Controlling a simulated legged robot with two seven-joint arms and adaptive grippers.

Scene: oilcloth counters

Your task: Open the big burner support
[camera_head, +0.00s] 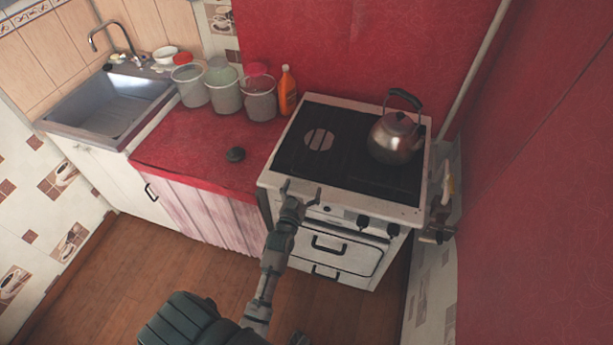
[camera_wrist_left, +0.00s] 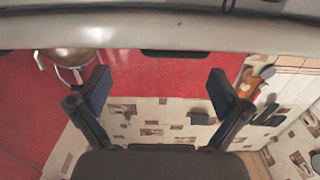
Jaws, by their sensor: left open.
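The white stove (camera_head: 345,255) stands against the red wall, with a dark grate (camera_head: 345,178) over its top. A pale slotted round patch (camera_head: 319,140) shows at the left of the grate. I cannot tell which part is the big burner support. A metal kettle (camera_head: 396,140) sits on the right side of the top; it also shows in the left wrist view (camera_wrist_left: 70,57). My left gripper (camera_head: 302,190) is open and empty, at the stove's front edge by the front left corner. Its two fingers (camera_wrist_left: 162,92) are spread apart in the left wrist view. My right gripper is not seen.
A sink (camera_head: 115,112) is farther left. Knobs (camera_head: 364,222) and an oven handle (camera_head: 328,246) project from the stove front.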

